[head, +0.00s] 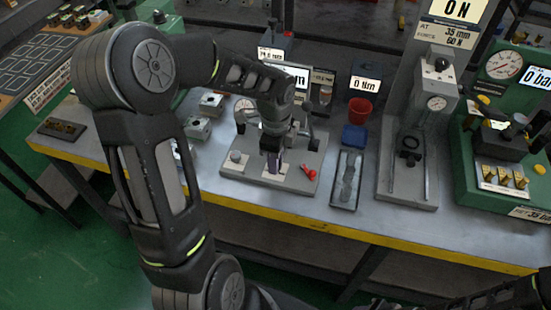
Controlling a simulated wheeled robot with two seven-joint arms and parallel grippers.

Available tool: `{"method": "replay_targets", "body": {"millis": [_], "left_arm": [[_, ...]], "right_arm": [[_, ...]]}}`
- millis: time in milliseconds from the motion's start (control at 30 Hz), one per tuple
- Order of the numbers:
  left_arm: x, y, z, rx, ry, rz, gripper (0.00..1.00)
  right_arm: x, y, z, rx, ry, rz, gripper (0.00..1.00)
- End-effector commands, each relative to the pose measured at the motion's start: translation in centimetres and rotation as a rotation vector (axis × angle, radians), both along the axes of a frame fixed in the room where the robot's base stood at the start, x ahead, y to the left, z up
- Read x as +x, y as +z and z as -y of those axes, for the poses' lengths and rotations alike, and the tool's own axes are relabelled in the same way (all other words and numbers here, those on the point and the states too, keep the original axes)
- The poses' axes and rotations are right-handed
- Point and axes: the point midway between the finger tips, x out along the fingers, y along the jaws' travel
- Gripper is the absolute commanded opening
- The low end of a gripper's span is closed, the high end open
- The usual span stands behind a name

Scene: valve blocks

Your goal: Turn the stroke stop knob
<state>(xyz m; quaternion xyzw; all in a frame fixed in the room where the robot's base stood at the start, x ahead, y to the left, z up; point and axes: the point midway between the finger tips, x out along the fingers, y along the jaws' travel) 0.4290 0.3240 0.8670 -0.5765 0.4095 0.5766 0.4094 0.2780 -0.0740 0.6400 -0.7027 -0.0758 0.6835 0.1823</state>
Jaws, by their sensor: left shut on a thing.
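My left arm comes in from the left and reaches over the bench. Its gripper (272,158) points down at a grey bench fixture (225,170) and is shut on a small purple-grey part low between its fingers. The fingers and arm hide most of that part, so I cannot tell whether it is the stroke stop knob. A pale round piece (237,157) stands left of the gripper on the fixture plate. A red-handled piece (310,172) lies on its right. My right gripper is not in view; a dark arm part shows at the lower right.
Right of the fixture are a dark tray (346,180), a blue box (354,138) and a red cup (360,110). A tall grey press (400,185) and a green gauge unit (465,165) stand farther right. The bench has a yellow front edge (400,241).

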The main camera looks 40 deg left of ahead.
Motion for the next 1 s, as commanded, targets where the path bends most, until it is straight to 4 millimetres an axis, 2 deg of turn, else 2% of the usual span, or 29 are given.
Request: {"method": "replay_targets", "body": {"millis": [33,233,667,1000], "left_arm": [[0.02,0.02,-0.01,0.0,0.0,0.001,0.15],[0.02,0.03,-0.01,0.0,0.0,0.001,0.0],[0.04,0.0,-0.01,0.0,0.028,0.001,0.0],[0.05,-0.08,-0.01,0.001,0.195,0.002,0.0]], "right_arm": [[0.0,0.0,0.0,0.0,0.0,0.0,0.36],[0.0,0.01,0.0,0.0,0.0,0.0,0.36],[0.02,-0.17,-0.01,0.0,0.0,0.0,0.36],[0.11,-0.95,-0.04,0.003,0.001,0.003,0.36]]}}
